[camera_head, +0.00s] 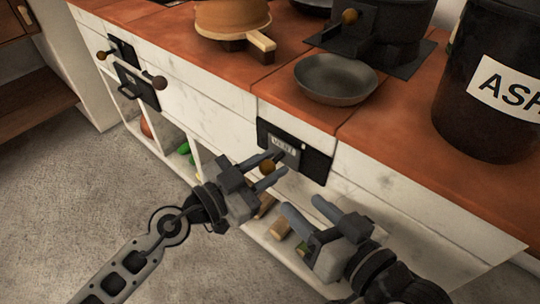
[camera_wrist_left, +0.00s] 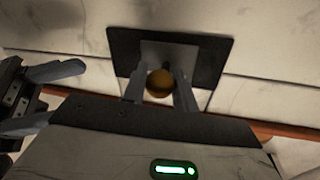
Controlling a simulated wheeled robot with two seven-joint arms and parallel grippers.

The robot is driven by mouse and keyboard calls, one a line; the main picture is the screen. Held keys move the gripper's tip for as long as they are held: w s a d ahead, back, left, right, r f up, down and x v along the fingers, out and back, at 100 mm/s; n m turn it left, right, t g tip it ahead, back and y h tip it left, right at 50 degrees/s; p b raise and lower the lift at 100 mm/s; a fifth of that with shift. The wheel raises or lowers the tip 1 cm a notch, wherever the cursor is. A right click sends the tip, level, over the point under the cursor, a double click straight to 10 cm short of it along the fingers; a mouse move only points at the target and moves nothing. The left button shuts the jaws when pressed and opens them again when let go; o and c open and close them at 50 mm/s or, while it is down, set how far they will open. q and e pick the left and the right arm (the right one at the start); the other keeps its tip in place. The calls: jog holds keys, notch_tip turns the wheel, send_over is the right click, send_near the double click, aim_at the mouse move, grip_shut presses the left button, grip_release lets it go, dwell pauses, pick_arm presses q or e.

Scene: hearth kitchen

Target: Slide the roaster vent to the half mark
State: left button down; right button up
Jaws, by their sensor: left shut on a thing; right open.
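The roaster vent is a black plate (camera_head: 316,165) on the white front below the counter edge. A small pale scale (camera_head: 284,147) with marks sits on it, too small to read. A round brown knob (camera_head: 267,167) sticks out at its lower left. My left gripper (camera_head: 273,169) is shut on the knob. The left wrist view shows the knob (camera_wrist_left: 160,83) between both fingers, before a grey piece (camera_wrist_left: 172,52) on the black plate (camera_wrist_left: 208,60). My right gripper (camera_head: 303,206) is open and empty, below and right of the left one.
A shallow dark pan (camera_head: 336,79), an orange pot (camera_head: 231,17) and a black ash bucket (camera_head: 492,110) stand on the terracotta counter. Another black fitting (camera_head: 137,84) with a bar is at left. Open shelves below hold several small things. The grey floor (camera_head: 80,190) is clear.

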pick_arm(q)
jog(key=c, duration=1.1)
grip_release()
jog(key=shift+a, duration=0.1)
jog(key=shift+c, duration=0.2)
pick_arm(e)
jog(key=shift+w+r, duration=0.15)
jog(key=shift+r, duration=0.15)
pick_arm(q)
jog(key=b+v, duration=0.1)
jog(key=v, duration=1.5)
jog(key=shift+b, duration=0.35)
pick_arm(e)
jog(key=shift+w+a+r+t+y, duration=0.1)
jog(key=shift+a+r+t+y, duration=0.2)
jog(key=shift+r+y, duration=0.15)
jog(key=shift+f, duration=0.15)
